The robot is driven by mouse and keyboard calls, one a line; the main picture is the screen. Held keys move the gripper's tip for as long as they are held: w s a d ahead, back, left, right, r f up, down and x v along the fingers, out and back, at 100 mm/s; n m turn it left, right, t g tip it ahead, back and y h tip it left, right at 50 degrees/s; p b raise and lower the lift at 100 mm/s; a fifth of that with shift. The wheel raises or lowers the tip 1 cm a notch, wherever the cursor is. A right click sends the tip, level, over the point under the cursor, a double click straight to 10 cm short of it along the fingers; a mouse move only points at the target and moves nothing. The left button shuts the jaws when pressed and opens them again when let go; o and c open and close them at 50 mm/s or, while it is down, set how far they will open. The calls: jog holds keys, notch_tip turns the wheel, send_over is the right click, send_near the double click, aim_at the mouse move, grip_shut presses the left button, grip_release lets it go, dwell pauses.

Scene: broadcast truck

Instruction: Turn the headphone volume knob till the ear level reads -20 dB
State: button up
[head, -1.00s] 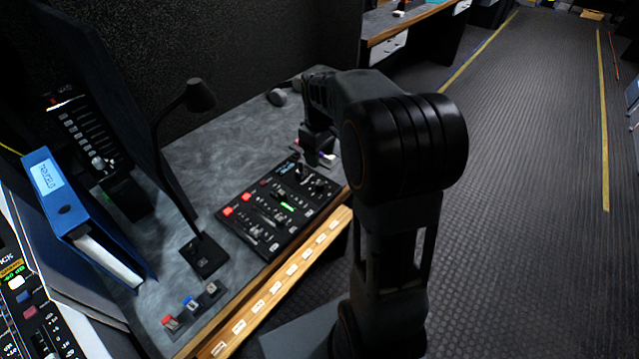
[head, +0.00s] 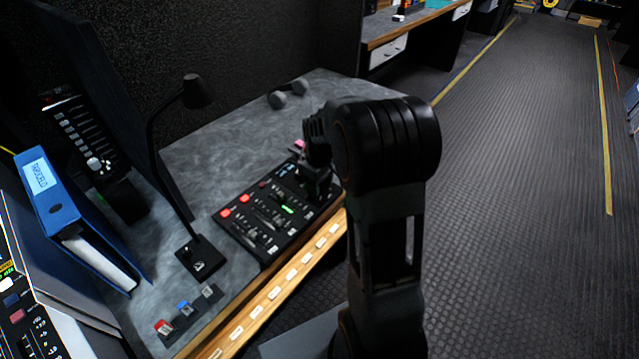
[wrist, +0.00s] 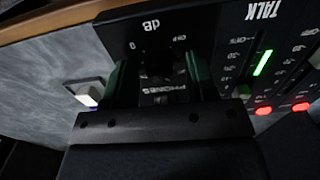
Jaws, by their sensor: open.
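The black control panel (head: 244,238) lies on the desk, and my gripper (head: 318,190) is over its right end. In the wrist view the panel (wrist: 185,22) shows a PHONES label and a dB marking. A dark headphone volume knob (wrist: 158,62) sits between them, dim and partly lost in shadow. My gripper (wrist: 157,75) is open, with one green-edged finger on each side of the knob. I cannot tell whether either finger touches it. The knob's pointer and an ear level reading are not legible.
A green light (wrist: 263,62) glows beside the TALK label. A black lamp (head: 165,150), a blue binder (head: 55,205) and small coloured switches (head: 183,308) stand left. The aisle (head: 520,200) at right is clear.

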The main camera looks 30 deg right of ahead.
jog(key=c, duration=0.9)
jog(key=shift+m, duration=0.3)
jog(key=m+p, duration=0.2)
jog(key=m, duration=0.1)
jog(key=shift+r+m, duration=0.15)
jog(key=shift+m, duration=0.25)
jog(key=m+p, duration=0.1)
jog(key=m, duration=0.3)
jog(key=shift+m, duration=0.3)
jog(key=m+p, duration=0.1)
jog(key=m, duration=0.3)
jog(key=shift+m+p, duration=0.55)
jog(key=shift+m, duration=1.95)
